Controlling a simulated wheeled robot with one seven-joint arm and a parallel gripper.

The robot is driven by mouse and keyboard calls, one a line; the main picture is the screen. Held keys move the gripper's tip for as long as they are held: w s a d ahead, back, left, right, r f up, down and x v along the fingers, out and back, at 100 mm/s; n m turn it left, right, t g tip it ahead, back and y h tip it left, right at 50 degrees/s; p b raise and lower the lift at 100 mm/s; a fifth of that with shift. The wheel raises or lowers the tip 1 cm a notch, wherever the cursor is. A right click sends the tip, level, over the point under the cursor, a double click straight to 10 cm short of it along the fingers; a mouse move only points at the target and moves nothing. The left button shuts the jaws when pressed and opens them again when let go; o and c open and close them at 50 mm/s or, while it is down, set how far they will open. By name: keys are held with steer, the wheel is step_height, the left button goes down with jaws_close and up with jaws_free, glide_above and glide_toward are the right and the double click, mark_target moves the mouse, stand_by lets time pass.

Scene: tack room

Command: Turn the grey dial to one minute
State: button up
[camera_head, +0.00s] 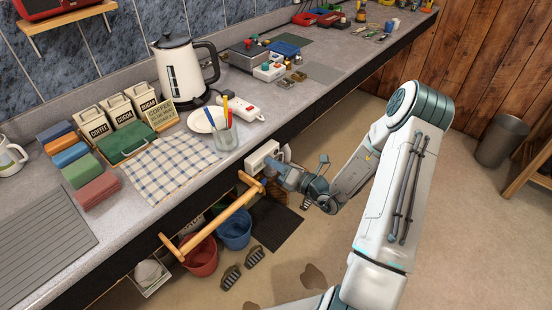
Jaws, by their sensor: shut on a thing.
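A small white box (261,153) is fixed at the front edge of the counter. My gripper (274,164) is right up against the front of this box, with my arm reaching in from the right. The gripper is shut on the grey dial at the box's face. The dial is mostly hidden by the fingers, and its markings and pointer cannot be read from here.
A wooden rail (220,212) sticks out from the counter front, just left of and below my gripper. Red (200,258) and blue (235,230) buckets sit below.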

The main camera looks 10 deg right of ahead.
steer(key=shift+m+p, duration=0.8)
steer(key=shift+m, duration=0.4)
steer(key=o, duration=1)
steer(key=shift+c, duration=0.2)
steer(key=shift+d, duration=0.15)
steer(key=b+v, duration=0.2)
steer(key=v, duration=1.1)
steer(key=shift+s, duration=0.35)
steer(key=shift+d, duration=0.15)
